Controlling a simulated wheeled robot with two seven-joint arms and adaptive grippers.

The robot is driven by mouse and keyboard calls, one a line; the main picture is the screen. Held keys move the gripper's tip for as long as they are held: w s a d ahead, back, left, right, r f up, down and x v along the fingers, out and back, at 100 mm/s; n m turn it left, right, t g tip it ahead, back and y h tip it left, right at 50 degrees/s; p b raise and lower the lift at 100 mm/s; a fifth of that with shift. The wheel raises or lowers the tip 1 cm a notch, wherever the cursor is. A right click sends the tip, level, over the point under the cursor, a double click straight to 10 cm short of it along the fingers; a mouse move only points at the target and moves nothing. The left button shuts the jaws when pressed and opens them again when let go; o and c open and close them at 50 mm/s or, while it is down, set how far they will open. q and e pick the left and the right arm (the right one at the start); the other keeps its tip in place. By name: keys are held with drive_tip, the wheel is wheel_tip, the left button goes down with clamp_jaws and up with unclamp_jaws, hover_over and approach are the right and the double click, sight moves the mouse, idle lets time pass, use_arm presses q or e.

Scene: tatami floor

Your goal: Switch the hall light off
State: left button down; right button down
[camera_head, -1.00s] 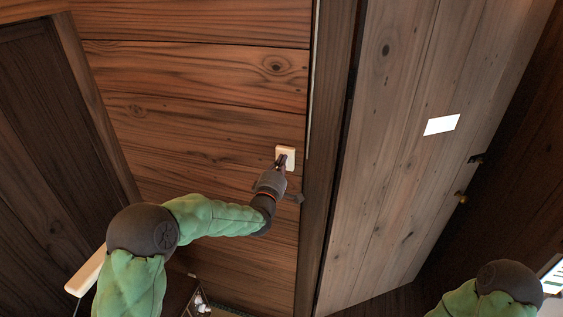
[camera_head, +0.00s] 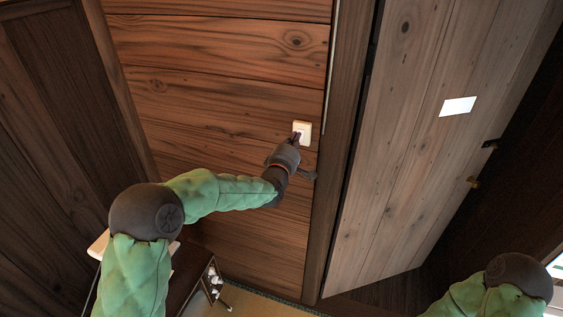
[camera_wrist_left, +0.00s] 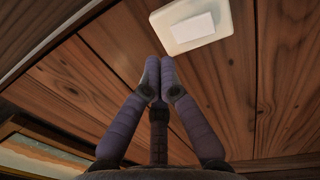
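A cream light switch (camera_head: 303,128) is mounted on the wooden wall, just left of the door frame. It also shows in the left wrist view (camera_wrist_left: 191,24) as a pale plate with a white rocker. My left gripper (camera_head: 296,138) is at the lower edge of the switch in the head view. In the left wrist view its fingertips (camera_wrist_left: 160,78) are close together with nothing between them, a little below the plate. I cannot tell whether they touch it. Of my right arm only a green sleeve and dark elbow show at the lower right; its gripper is out of view.
A wooden door (camera_head: 420,140) with a white card (camera_head: 458,106) stands right of the frame. A dark panel (camera_head: 60,110) is at the left. A low dark shelf (camera_head: 205,285) with small items stands below the wall, near the tatami floor (camera_head: 262,303).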

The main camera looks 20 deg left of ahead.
use_arm(q)
drive_tip(key=s+r+b, duration=0.1)
drive_tip(key=s, duration=0.8)
drive_tip(key=shift+s+a+r, duration=0.15)
drive_tip(key=shift+s+r, duration=0.05)
drive_tip(key=shift+s, duration=0.05)
use_arm(e)
drive_tip(key=shift+w+f, duration=0.2)
drive_tip(key=shift+f, duration=0.7)
use_arm(q)
drive_tip(key=shift+w, duration=0.1)
